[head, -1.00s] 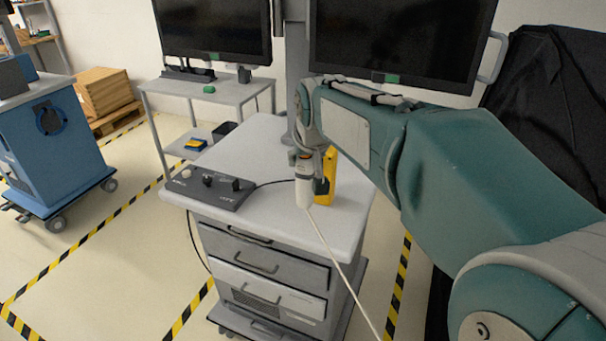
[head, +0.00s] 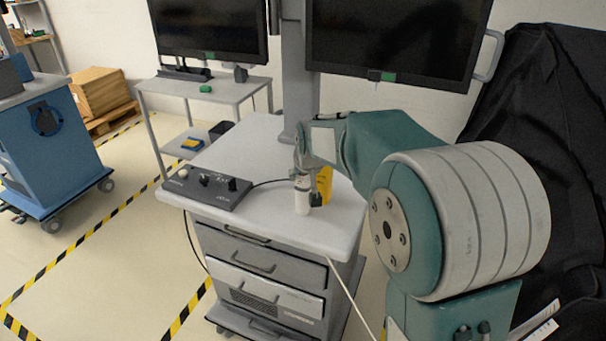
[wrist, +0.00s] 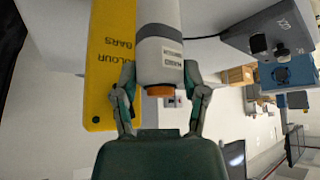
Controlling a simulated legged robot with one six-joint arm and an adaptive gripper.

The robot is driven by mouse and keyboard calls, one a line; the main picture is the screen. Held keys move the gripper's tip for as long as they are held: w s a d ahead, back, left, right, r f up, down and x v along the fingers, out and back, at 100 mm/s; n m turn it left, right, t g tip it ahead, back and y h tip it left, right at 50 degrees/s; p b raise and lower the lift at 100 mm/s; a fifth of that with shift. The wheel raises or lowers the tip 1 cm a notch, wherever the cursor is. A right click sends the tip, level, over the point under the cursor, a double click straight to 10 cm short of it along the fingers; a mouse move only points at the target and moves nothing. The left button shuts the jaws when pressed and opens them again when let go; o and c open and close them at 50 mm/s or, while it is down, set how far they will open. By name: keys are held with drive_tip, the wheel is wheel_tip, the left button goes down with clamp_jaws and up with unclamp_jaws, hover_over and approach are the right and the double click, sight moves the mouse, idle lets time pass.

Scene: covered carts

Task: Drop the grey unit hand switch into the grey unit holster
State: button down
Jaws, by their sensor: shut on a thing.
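The hand switch is a pale cylinder with a label and an orange end. In the wrist view the hand switch (wrist: 160,45) sits between my two fingers, orange end toward the palm. My gripper (wrist: 160,92) is shut on it. In the head view my gripper (head: 304,182) holds the hand switch (head: 302,204) upright over the front part of the grey cart top (head: 262,208). I cannot tell whether its lower end touches the top. I cannot make out the holster in either view.
A yellow "COLOUR BARS" card (wrist: 112,65) is close beside the hand switch; it also shows in the head view (head: 325,182). A dark control box (head: 207,188) lies to the left on the cart. Two monitors (head: 395,40) stand behind. A pale cable (head: 345,285) hangs in front.

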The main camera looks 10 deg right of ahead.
drive_tip(key=shift+c, duration=0.7)
unclamp_jaws()
drive_tip(key=shift+f, duration=0.1)
